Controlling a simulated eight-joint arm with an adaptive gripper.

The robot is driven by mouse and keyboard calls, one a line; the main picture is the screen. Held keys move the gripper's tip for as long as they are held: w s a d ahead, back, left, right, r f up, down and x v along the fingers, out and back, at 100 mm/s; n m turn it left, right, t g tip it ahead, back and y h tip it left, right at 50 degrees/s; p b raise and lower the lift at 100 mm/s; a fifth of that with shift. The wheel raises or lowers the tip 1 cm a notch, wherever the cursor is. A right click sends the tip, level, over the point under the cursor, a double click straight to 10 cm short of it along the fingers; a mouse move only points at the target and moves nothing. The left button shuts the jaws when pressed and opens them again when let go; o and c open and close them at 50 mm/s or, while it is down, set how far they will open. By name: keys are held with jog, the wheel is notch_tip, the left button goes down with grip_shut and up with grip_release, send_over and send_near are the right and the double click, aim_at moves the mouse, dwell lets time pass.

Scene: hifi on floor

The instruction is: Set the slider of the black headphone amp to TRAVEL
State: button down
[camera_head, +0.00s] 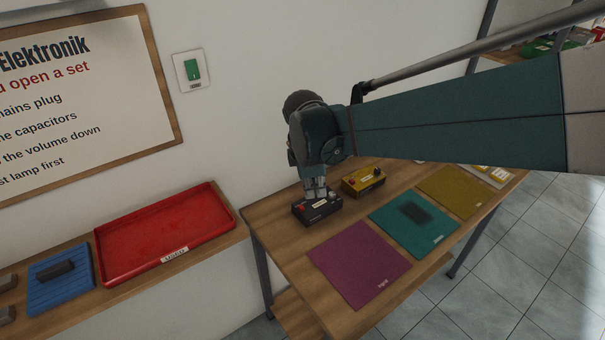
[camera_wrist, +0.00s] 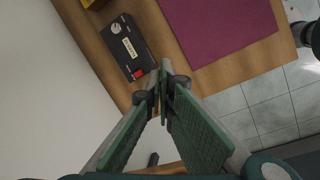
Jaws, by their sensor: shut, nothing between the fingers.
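The black headphone amp (camera_head: 318,211) stands on the wooden table, below my gripper (camera_head: 316,193). In the head view it shows a red part at its left end and a light knob at its right. In the wrist view the amp (camera_wrist: 125,47) has a pale label across its middle and a red part near its lower end. My gripper (camera_wrist: 163,72) is shut and empty. Its fingertips appear beside the lower right end of the amp; I cannot tell whether they touch it. The slider and its setting are too small or hidden to make out.
A yellow box (camera_head: 363,181) with a red part stands right of the amp. Purple (camera_head: 358,260), teal (camera_head: 440,233) and mustard (camera_head: 455,193) mats lie on the table. A red tray (camera_head: 165,236) and blue mat (camera_head: 60,293) lie on the left shelf. A wall rises behind.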

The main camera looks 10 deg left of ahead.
aim_at(301, 208)
jog(key=a+f+n+p, duration=0.1)
jog(key=a+f+n, duration=0.2)
jog(key=a, duration=0.4)
jog(key=w+a+f+n+h+p, duration=0.1)
jog(key=a+f+n, duration=0.2)
jog(key=a, duration=0.3)
jog(key=shift+w+a+g, duration=0.15)
jog(key=shift+a+g, duration=0.15)
jog(key=shift+a, duration=0.05)
jog(key=shift+f, duration=0.2)
jog(key=x, duration=0.9)
jog(key=shift+d+f, duration=0.15)
jog(key=shift+f, duration=0.05)
jog(key=shift+w+d+f+p, duration=0.1)
jog(key=shift+w+d+p, duration=0.3)
jog(key=shift+w+d, duration=1.05)
jog(key=shift+w, duration=0.05)
